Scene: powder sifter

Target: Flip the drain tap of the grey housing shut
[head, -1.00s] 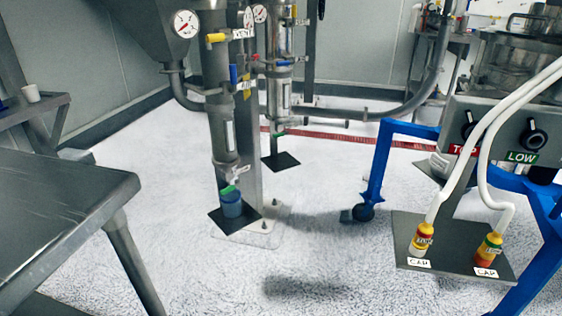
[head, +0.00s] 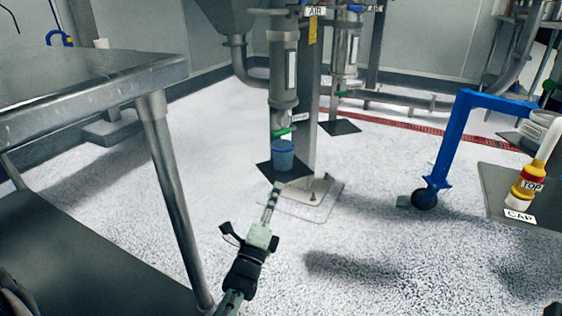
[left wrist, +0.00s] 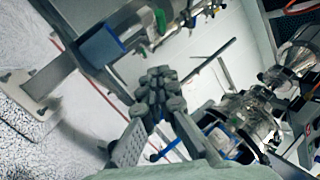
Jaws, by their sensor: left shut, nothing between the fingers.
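The nearer steel-grey housing (head: 283,70) hangs on a column, with its green drain tap handle (head: 283,132) at its lower end. The handle looks roughly level in the head view. A blue cup (head: 283,156) stands on a dark plate directly under the tap. My left gripper (head: 274,190) is shut and empty, below and in front of the cup, apart from the tap. In the left wrist view its fingers (left wrist: 160,80) are together, with a green handle (left wrist: 160,20) and the blue cup (left wrist: 98,46) beyond them. My right gripper is out of view.
A second housing (head: 344,50) with a green handle (head: 341,94) stands behind. A steel table (head: 110,80) fills the left. A blue wheeled frame (head: 447,145) and a plate with a yellow-red fitting (head: 527,184) are at the right. Floor between is clear.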

